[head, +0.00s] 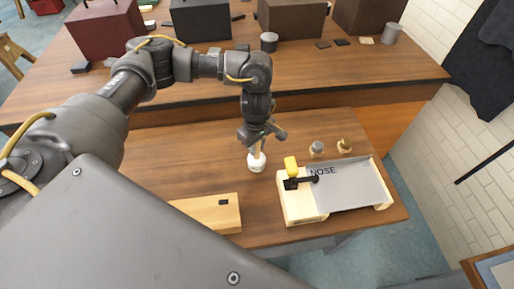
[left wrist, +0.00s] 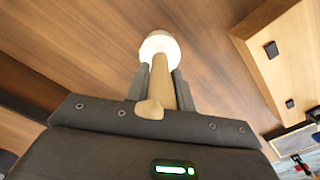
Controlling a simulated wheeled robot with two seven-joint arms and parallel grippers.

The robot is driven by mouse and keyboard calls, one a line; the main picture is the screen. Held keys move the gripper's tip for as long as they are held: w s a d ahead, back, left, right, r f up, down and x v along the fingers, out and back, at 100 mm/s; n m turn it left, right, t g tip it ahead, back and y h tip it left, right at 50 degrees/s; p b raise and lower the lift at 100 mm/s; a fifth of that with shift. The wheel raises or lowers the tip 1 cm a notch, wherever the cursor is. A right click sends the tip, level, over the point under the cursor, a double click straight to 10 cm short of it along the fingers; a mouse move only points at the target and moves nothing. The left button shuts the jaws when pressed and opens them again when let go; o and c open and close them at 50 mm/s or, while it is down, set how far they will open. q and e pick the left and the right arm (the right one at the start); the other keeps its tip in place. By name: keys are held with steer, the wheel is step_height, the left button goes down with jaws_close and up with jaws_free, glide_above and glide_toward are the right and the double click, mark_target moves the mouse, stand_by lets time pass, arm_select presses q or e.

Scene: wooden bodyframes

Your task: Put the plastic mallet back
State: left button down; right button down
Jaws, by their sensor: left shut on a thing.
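The plastic mallet (head: 257,162) has a white head and a light wooden handle. My left gripper (head: 258,143) is shut on the mallet's handle, with the white head pointing down over the table. In the left wrist view the mallet (left wrist: 159,47) runs between the two fingers of the left gripper (left wrist: 158,88), its white head beyond the fingertips and the handle end toward the camera. I cannot tell whether the head touches the table. My right gripper is not in view.
A wooden block (head: 212,212) lies in front. Boxes (head: 290,18) line the back table.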

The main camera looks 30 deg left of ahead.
arm_select(q)
steer(key=shift+w+f, duration=0.1)
steer(key=shift+f, duration=1.1)
steer(key=c, duration=1.2)
jaws_free()
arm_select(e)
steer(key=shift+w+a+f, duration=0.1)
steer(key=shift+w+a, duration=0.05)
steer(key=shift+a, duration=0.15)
